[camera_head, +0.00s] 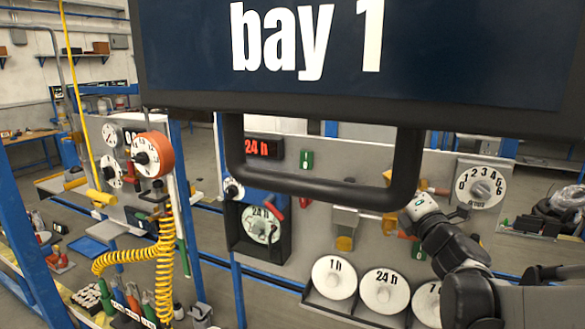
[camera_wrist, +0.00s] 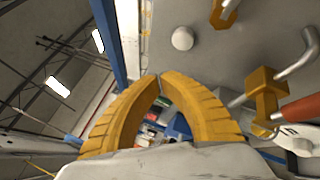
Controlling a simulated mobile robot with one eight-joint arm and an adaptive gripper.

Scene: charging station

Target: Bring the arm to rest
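My gripper (camera_wrist: 159,77) shows in the wrist view as two curved yellow fingers. Their tips meet or nearly meet, and only background shows between them, so it is shut and empty. In the head view my dark arm reaches in from the lower right, raised in front of the grey panel (camera_head: 300,170). Its pale wrist end is just right of the black handle under the bay 1 sign (camera_head: 350,50). The fingers are largely hidden or hard to make out there.
The sign's black handle (camera_head: 300,185) crosses the head view. Yellow valve fittings with an orange handle (camera_wrist: 305,108) are close right of my fingers.

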